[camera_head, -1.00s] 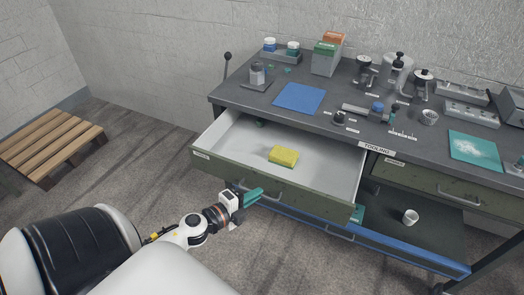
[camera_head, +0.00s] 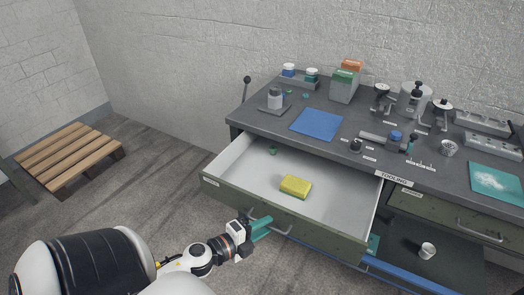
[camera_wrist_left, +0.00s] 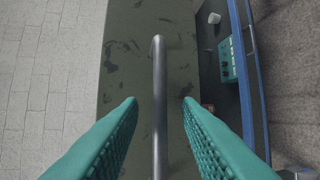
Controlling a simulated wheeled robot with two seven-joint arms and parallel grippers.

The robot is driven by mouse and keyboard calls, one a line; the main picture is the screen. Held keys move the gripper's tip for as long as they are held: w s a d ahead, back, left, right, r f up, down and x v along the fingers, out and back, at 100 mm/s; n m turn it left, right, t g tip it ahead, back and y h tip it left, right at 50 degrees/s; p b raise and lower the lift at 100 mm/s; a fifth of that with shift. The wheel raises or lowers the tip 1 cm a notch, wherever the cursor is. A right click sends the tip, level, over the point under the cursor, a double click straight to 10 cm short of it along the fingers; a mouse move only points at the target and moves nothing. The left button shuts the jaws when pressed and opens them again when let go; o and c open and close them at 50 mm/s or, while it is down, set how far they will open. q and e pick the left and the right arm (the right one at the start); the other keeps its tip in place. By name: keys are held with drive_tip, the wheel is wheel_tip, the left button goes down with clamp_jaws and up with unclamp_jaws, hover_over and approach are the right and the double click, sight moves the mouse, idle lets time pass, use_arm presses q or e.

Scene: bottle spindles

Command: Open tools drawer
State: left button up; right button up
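A green drawer (camera_head: 330,233) on the left of the workbench stands pulled out, its light inside showing. A yellow sponge (camera_head: 295,187) and a small green item (camera_head: 273,151) lie in it. The label on its front is too small to read. My left gripper (camera_head: 261,228) is at the drawer's front, by its bar handle (camera_head: 284,229). In the left wrist view, the fingers of my left gripper (camera_wrist_left: 158,102) are spread, one on each side of the metal handle (camera_wrist_left: 159,75), with gaps between. My right gripper is out of view.
A second green drawer (camera_head: 450,220) sits shut at right, above a shelf with a white cup (camera_head: 427,250). The benchtop holds a blue mat (camera_head: 316,124), boxes (camera_head: 345,85) and fixtures. A wooden pallet (camera_head: 70,155) lies at left; floor between is clear.

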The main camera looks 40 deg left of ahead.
use_arm(q)
drive_tip(key=b+v, duration=0.2)
drive_tip(key=v, duration=1)
idle(0.4)
